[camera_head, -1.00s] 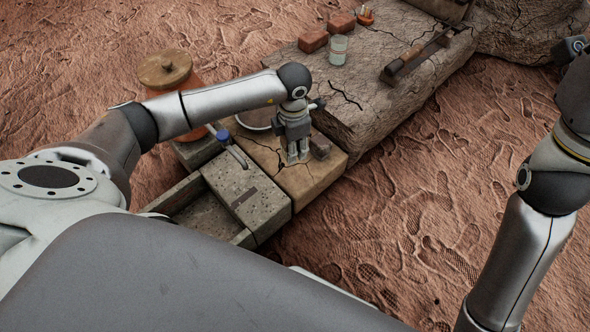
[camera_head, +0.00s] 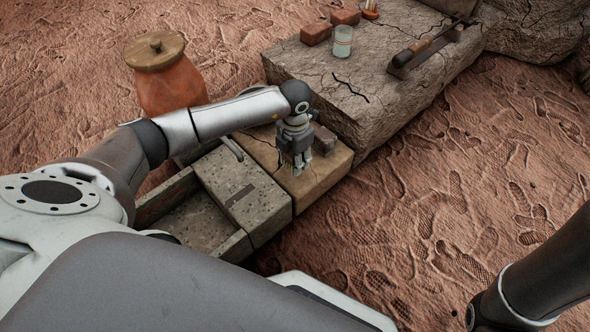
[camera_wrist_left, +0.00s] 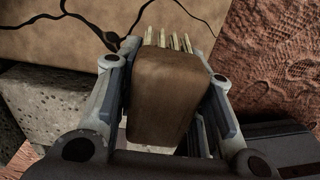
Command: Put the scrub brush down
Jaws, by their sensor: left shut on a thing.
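The scrub brush (camera_wrist_left: 170,92) is a brown block with pale bristles showing at its far end in the left wrist view. My left gripper (camera_wrist_left: 168,98) is shut on it, with a finger on each side. In the head view my left gripper (camera_head: 296,168) points down over the near part of a cracked tan block (camera_head: 318,180). The brush is mostly hidden by the gripper there. I cannot tell whether it touches the block. My right gripper is out of view; only part of that arm shows at the lower right.
A small brown block (camera_head: 324,141) sits close beside the left gripper. A grey stone trough (camera_head: 245,195) adjoins on the left, and a lidded clay jar (camera_head: 168,80) stands behind. A glass (camera_head: 342,41), bricks (camera_head: 316,33) and a long-handled tool (camera_head: 425,47) lie on the stone ledge (camera_head: 345,85).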

